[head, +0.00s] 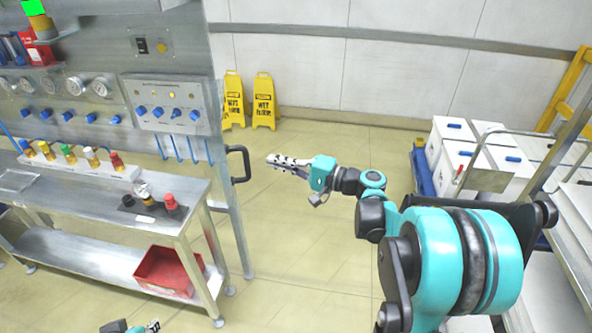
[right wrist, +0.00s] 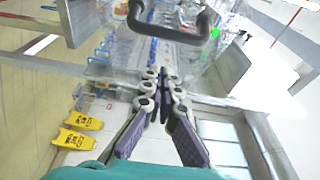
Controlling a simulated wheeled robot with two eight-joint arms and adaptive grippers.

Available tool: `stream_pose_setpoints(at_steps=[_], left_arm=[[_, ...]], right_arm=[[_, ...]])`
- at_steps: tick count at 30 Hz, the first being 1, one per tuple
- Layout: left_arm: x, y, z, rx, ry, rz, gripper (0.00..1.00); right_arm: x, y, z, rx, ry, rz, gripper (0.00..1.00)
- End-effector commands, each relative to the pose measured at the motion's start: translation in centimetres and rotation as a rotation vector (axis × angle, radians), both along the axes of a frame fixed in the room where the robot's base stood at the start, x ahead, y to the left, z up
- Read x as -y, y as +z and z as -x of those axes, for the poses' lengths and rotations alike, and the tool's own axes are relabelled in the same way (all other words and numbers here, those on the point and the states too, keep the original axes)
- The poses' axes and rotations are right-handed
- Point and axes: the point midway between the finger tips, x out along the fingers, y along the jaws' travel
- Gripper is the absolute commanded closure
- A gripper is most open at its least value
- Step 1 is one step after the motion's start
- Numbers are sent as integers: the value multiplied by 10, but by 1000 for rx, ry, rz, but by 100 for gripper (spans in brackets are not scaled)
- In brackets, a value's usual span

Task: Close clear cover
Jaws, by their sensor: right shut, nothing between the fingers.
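The clear cover (head: 217,183) is a see-through panel at the right end of the grey workstation, with a black handle (head: 240,164) on its right edge. In the right wrist view the dark U-shaped handle (right wrist: 170,38) is at the top, beyond the fingertips. My right gripper (head: 271,159) is shut and empty, a little to the right of the handle and apart from it. Its closed fingers (right wrist: 160,75) also show in the right wrist view. My left gripper (head: 152,326) only just shows at the bottom edge; its finger state is unclear.
The steel bench (head: 95,205) carries coloured valves, and a red bin (head: 170,272) sits on its lower shelf. Two yellow wet-floor signs (head: 263,102) stand by the back wall. A cart with white boxes (head: 450,150) is at right. Floor between is clear.

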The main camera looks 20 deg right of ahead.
Motion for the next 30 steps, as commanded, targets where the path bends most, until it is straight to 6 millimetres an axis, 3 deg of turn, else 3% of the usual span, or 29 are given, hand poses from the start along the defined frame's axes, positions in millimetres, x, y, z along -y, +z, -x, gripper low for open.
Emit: stream_pose_setpoints(at_steps=[3,7,23,30], left_arm=[[0,-6,0,0,0,0,69],[0,-8,0,0,0,0,69],[0,-9,0,0,0,0,69],[0,-7,0,0,0,0,69]], right_arm=[[-21,-1,0,0,3,0,100],[-34,-1,0,0,1,0,100],[-41,0,0,-1,-2,1,100],[-61,1,1,-1,-34,1,100]])
